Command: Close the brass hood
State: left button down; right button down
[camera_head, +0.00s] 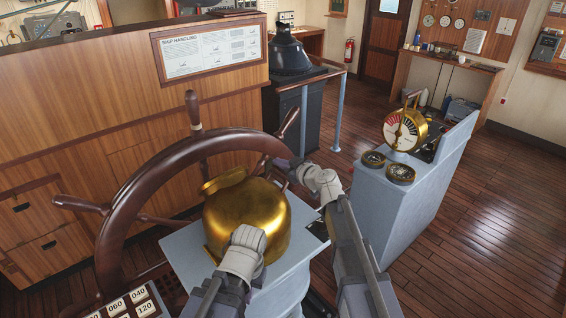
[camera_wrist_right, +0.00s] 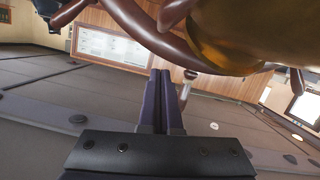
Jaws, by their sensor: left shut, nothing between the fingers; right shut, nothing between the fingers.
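My right gripper (camera_head: 287,166) is shut and empty just beyond the hood's upper right, near the wheel rim. In the right wrist view its fingers (camera_wrist_right: 161,75) are together, with the hood (camera_wrist_right: 225,45) above right.
The wheel's spokes and rim crowd the left side of the hood. A grey console (camera_head: 385,215) with a brass telegraph dial (camera_head: 404,131) stands to the right. A wooden cabinet (camera_head: 80,130) is behind left. The wooden floor (camera_head: 500,200) at right is clear.

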jog(key=p+v, duration=0.2)
jog(key=v, duration=0.7)
jog(key=s+a+f+m+g+h, duration=0.1)
jog(key=s+f+m+g+h, duration=0.15)
jog(key=s+f+g, duration=0.7)
jog(key=s+d+f+m+g+h, duration=0.1)
jog(key=s+d+f+m+h, duration=0.25)
jog(key=s, duration=0.35)
jog(key=s+d+f+m+g+h, duration=0.2)
jog(key=s+d+f+m, duration=0.15)
jog(key=s, duration=0.25)
jog(key=s+a+f+n+b, duration=0.2)
jog(key=a+f+b, duration=0.3)
jog(key=f+b, duration=0.3)
jog(key=s+a+f+n+h+b, duration=0.1)
jog(key=s+a+f+b, duration=0.3)
jog(key=f+b, duration=0.4)
jog(key=shift+a+n, duration=0.45)
jog(key=shift+n, duration=0.3)
jog(key=shift+s+f+g, duration=0.1)
jog(key=shift+f+g, duration=0.05)
jog(key=shift+g, duration=0.1)
